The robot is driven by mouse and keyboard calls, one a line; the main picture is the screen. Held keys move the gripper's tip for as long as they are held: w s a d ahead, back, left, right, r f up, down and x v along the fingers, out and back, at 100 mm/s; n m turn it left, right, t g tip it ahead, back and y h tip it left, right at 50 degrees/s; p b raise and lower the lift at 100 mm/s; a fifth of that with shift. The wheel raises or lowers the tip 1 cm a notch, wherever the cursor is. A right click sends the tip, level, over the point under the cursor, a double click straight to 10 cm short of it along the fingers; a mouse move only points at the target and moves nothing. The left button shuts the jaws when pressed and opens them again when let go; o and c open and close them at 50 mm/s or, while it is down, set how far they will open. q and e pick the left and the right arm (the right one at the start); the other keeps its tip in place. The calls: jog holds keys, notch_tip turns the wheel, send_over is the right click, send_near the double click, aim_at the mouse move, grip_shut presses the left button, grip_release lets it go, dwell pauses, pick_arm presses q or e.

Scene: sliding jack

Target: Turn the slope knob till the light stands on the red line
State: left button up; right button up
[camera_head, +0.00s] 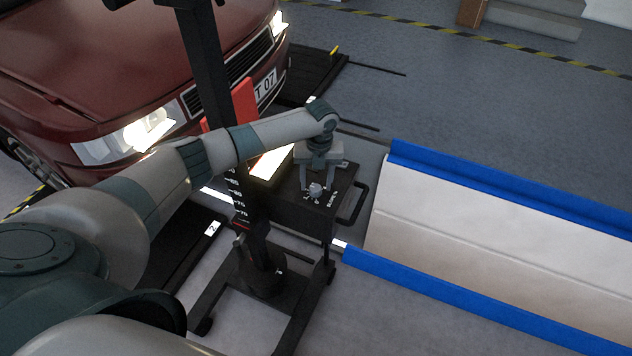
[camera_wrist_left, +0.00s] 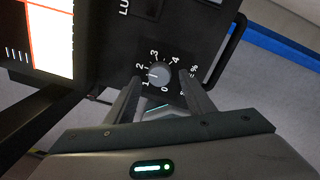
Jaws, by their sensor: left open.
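The slope knob (camera_wrist_left: 159,74) is a small grey round knob on the black box face, ringed by white numbers; its pale mark seems to point near the 1. In the head view the knob (camera_head: 316,190) sits under my left gripper (camera_head: 317,184). My left gripper is open, with one finger on each side of the knob; I cannot tell whether they touch it. The bright screen (camera_wrist_left: 54,40) is cut off at the wrist view's left, with red lines along its top and left. The screen (camera_head: 271,162) is partly behind my arm in the head view. My right gripper is out of view.
The black tester box (camera_head: 298,208) has a side handle (camera_head: 354,205) and stands on a wheeled stand with a tall post (camera_head: 205,65). A red car (camera_head: 90,65) with lit headlights is behind it. A white-and-blue ramp-like body (camera_head: 500,250) lies to the right.

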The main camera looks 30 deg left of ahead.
aim_at(319, 188)
pick_arm(q)
notch_tip(319, 188, up, 16)
jog(key=p, duration=1.2)
jog(key=shift+w+d+f, duration=0.15)
jog(key=shift+d, duration=0.2)
